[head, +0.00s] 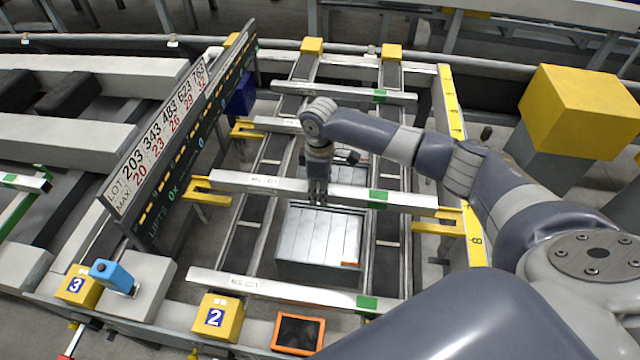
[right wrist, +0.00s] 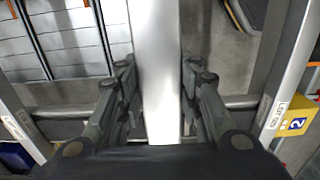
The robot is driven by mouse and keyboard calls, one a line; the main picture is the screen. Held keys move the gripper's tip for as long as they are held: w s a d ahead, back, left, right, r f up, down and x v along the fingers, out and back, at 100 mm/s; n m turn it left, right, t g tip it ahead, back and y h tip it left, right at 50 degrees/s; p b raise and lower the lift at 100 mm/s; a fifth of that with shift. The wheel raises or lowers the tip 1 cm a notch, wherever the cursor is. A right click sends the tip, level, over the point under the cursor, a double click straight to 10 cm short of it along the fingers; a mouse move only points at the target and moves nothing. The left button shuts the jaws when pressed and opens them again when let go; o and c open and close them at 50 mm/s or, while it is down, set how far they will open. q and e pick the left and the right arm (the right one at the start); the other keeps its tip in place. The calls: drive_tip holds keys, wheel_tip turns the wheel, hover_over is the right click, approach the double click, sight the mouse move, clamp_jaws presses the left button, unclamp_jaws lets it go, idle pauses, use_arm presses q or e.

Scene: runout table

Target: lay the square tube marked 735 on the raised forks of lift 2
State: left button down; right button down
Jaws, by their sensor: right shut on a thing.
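My right gripper (head: 318,196) is shut on a long pale square tube (head: 270,184) with a green patch near its right end. The tube lies crosswise over the rails, and its marking is too small to read. In the right wrist view the tube (right wrist: 158,60) runs between the fingers (right wrist: 160,98). Its left end is over or beside a yellow fork (head: 206,196), and its right end is near another yellow fork (head: 435,228). I cannot tell whether it touches them. A yellow block marked 2 (head: 217,317) stands at the front. My left gripper is not in view.
Other green-patched tubes lie crosswise in front (head: 290,288) and behind (head: 345,92). A grey slatted box (head: 320,245) sits between the rails below. A long sign board (head: 165,140) stands left.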

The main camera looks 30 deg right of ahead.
drive_tip(key=shift+f+b, duration=0.7)
drive_tip(key=shift+f, duration=1.05)
drive_tip(key=c, duration=1.1)
unclamp_jaws()
drive_tip(key=shift+o, duration=0.2)
drive_tip(key=shift+s+f, duration=0.1)
wheel_tip(320, 180, up, 12)
drive_tip(key=shift+r, duration=0.1)
